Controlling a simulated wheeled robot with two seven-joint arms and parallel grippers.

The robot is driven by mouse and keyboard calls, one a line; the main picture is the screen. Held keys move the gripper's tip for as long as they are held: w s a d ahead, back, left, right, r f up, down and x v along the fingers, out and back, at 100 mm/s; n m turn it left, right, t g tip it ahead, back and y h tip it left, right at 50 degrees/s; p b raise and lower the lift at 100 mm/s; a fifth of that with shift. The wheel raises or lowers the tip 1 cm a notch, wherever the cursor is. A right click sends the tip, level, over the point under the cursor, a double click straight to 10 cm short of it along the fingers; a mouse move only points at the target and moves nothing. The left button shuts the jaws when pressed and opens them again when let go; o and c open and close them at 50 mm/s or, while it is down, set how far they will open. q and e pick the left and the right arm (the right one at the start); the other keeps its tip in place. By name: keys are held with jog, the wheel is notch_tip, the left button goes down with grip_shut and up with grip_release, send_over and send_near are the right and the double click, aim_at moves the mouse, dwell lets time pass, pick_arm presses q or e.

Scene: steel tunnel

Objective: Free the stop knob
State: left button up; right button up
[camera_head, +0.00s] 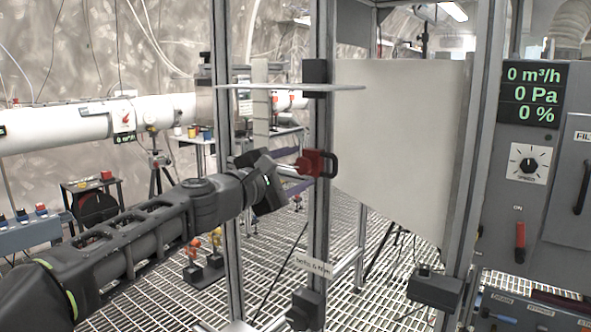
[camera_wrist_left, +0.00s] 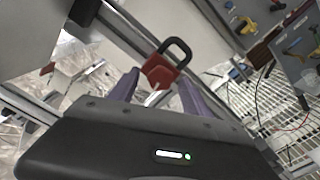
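A red padlock-like block (camera_head: 312,163) with a dark shackle is at an upright metal post in the middle of the head view. It also shows in the left wrist view (camera_wrist_left: 160,71), with the dark loop at its upper right. A small pale piece (camera_wrist_left: 156,94) sticks out of it towards my gripper; I cannot tell if it is a key. My left gripper (camera_head: 296,167) is close in front of the block, its purple fingers apart, with the block beyond and between the fingertips. I cannot make out a stop knob for certain. My right gripper is out of view.
A pale panel (camera_head: 400,140) fills the frame right of the post. A thin pale shelf (camera_head: 240,87) crosses above my gripper. A grey cabinet (camera_head: 560,190) with a dial, red switch and display reading zeros stands at right. The floor is metal grating.

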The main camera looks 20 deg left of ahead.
pick_arm(q)
jog(key=shift+s, duration=0.1)
jog(key=v, duration=0.7)
jog(key=shift+s+b, duration=0.3)
jog(key=shift+b, duration=0.05)
jog(key=shift+a, duration=0.1)
